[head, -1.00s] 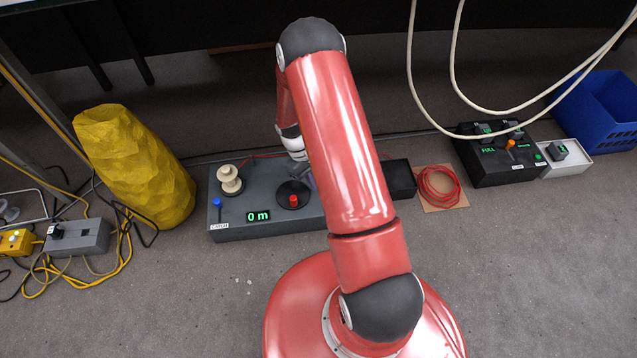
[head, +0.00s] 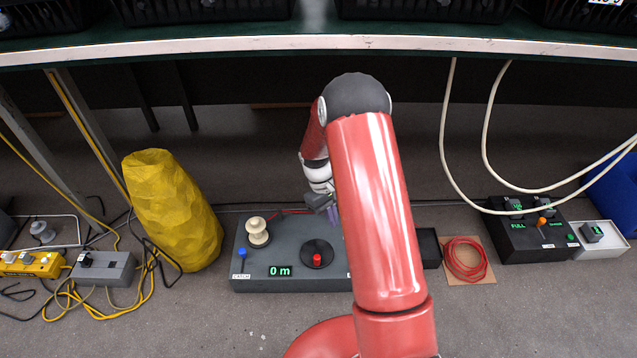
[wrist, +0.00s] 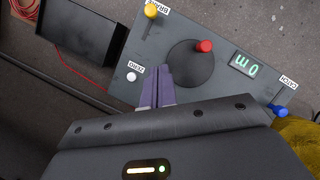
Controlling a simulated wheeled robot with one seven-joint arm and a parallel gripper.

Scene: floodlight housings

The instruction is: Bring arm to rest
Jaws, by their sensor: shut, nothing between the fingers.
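My gripper (wrist: 157,88) is shut and empty, its purple-grey fingers together above the grey control box in the wrist view. In the head view my gripper (head: 333,214) is partly hidden by my red arm, above the box near its back edge. The grey control box (head: 255,272) carries a black disc with a red knob (head: 317,259), a cream spool-like post (head: 257,231), a blue lever (head: 241,252) and a display reading 0 m (head: 280,271). The wrist view also shows a yellow knob (wrist: 151,10) and a white knob (wrist: 131,76).
A yellow faceted bag (head: 170,210) stands left of the box. A red cable coil (head: 466,259) and a black device (head: 525,235) lie to the right. White hoses (head: 446,150) hang from above. Grey floor in front is clear.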

